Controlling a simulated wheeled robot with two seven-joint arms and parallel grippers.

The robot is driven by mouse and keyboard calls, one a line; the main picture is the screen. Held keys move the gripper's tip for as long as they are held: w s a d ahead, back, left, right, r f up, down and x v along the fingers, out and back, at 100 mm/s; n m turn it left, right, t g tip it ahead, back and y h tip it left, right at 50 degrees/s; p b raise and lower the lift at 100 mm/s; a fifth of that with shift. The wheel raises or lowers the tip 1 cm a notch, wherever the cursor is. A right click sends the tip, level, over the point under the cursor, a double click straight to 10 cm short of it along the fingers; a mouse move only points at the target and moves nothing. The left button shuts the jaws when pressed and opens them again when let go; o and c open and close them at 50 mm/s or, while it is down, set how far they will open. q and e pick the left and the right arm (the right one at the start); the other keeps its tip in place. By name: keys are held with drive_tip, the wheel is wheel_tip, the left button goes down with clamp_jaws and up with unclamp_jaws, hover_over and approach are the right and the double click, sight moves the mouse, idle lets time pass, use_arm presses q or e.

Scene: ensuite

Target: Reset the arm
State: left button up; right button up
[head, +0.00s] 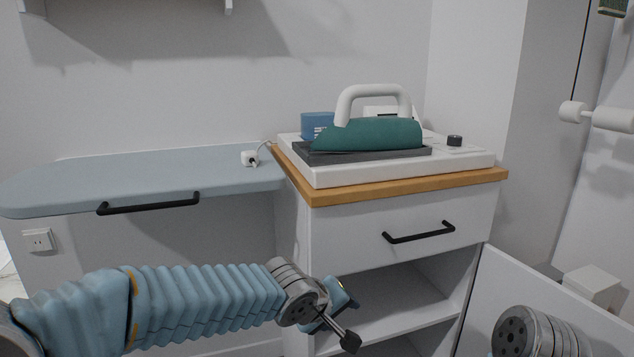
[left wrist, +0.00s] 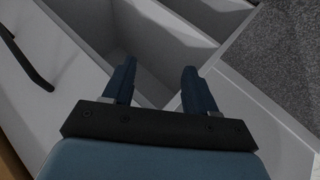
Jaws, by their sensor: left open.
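My left arm in its blue ribbed sleeve reaches in from the left in the head view. Its gripper (head: 345,318) is in front of the open shelves of the white cabinet (head: 340,235), below the drawer. In the left wrist view the two fingers of the left gripper (left wrist: 160,90) stand apart with nothing between them. The cabinet's white panels and shelf spaces lie beyond them. A grey metal part of my right arm shows at the bottom right of the head view; its gripper is out of the picture.
A green iron (head: 370,135) rests on a white base (head: 400,172) on the cabinet's wooden top (head: 420,187). A blue ironing board (head: 150,175) is at the left. A white panel (head: 530,310) stands out at the cabinet's right.

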use_arm(q)
drive_tip(key=s+a+f+m+g, duration=0.1)
drive_tip(key=a+f, duration=0.1)
drive_tip(key=f, duration=0.6)
drive_tip(key=s+a+f+g, duration=0.1)
drive_tip(key=a+f+g, duration=0.1)
drive_tip(key=f, duration=0.6)
drive_tip(key=s+a+f+m+g+p, duration=0.1)
drive_tip(key=s+a+f, duration=0.4)
drive_tip(key=s+f, duration=0.4)
drive_tip(key=s+a+f+m+g, duration=0.1)
drive_tip(key=s+a+f+g, duration=0.1)
drive_tip(key=s+a+f, duration=0.4)
drive_tip(key=s+f, duration=0.4)
drive_tip(key=f, duration=0.3)
drive_tip(key=shift+a+f+y+p, duration=0.3)
drive_tip(key=shift+f+y+p, duration=0.05)
drive_tip(key=shift+f+y, duration=0.05)
drive_tip(key=shift+w, duration=0.1)
